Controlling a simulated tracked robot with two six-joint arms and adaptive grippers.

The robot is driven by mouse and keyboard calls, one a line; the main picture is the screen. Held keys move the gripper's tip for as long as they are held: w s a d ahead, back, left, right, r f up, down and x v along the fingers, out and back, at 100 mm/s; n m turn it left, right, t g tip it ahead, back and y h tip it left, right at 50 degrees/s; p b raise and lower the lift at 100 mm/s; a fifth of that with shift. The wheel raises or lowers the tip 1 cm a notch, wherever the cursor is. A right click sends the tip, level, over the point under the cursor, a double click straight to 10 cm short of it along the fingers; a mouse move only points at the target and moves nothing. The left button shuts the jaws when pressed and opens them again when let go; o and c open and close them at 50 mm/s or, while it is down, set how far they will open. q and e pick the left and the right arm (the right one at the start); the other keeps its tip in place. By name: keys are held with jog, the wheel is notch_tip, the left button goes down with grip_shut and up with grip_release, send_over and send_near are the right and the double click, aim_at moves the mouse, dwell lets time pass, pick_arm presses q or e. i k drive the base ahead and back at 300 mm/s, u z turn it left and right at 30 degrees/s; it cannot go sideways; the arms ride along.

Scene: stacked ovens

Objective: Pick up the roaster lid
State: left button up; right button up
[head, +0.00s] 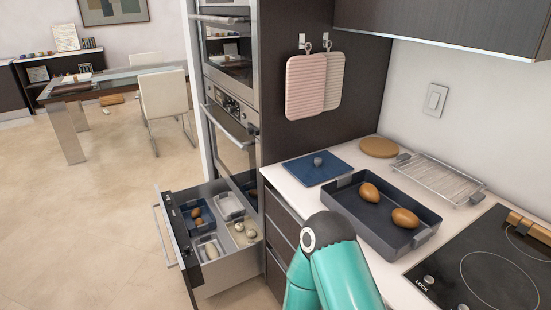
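The roaster lid (304,172) is a flat blue square with a round grey knob (318,161) on top. It lies on the white counter in the head view, beside the oven column. The dark blue roaster (373,226) stands open just to its right and nearer, with two brown oval food items (369,192) in it. A teal arm link of mine rises from the bottom edge in front of the counter. Neither of my grippers is in view.
A wire rack (439,180) and a round wooden board (379,147) lie behind the roaster. A black cooktop (492,262) is at right. An open drawer (225,269) with several containers juts out below the ovens (231,115). Two pot holders (306,87) hang above the lid.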

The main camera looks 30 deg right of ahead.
aim_at(310, 170)
jog(key=z, duration=0.05)
jog(key=i, duration=0.9)
jog(key=z, duration=0.65)
